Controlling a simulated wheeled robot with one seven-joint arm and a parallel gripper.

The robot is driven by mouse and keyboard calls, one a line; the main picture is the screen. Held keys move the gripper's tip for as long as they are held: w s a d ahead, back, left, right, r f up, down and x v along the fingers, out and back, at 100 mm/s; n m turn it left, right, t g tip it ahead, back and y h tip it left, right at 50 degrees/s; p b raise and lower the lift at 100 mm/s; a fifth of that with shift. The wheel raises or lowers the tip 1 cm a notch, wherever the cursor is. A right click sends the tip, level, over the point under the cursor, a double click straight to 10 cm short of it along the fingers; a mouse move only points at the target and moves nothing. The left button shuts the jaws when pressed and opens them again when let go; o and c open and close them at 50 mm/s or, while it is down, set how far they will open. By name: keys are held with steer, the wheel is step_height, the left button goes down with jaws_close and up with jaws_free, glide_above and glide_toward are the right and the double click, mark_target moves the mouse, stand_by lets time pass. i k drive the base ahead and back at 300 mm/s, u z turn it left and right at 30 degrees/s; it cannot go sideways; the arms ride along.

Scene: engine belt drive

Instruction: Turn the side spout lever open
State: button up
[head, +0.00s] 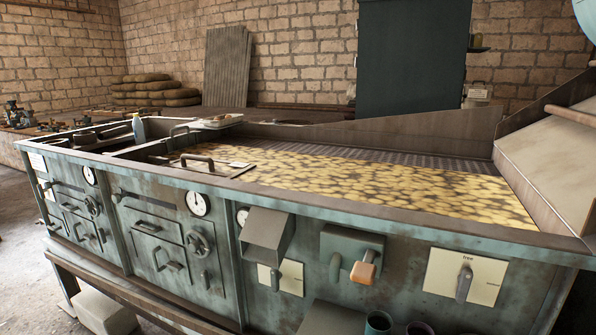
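A grey box-shaped spout (265,232) juts from the front of the green machine. Just below it, a small grey lever (275,280) hangs straight down against a pale label plate (291,277). Further right, a dark box (351,243) carries a grey lever and an orange-tipped handle (363,271). At the right, a grey lever (464,283) hangs nearly straight down on a pale plate marked "free" (482,266). I cannot tell for certain which lever is the side spout lever; the one under the spout is nearest to it. My gripper is not in view.
Yellow round pieces fill the machine's open bed (390,190). Two cups (378,322) stand below the front panel. Dials, handles and a valve wheel (199,243) line the left front. A teal cabinet (411,58) stands behind. A pale sloped chute (550,160) rises at right.

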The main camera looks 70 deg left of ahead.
mark_target(276, 276)
steer(key=u, duration=2.4)
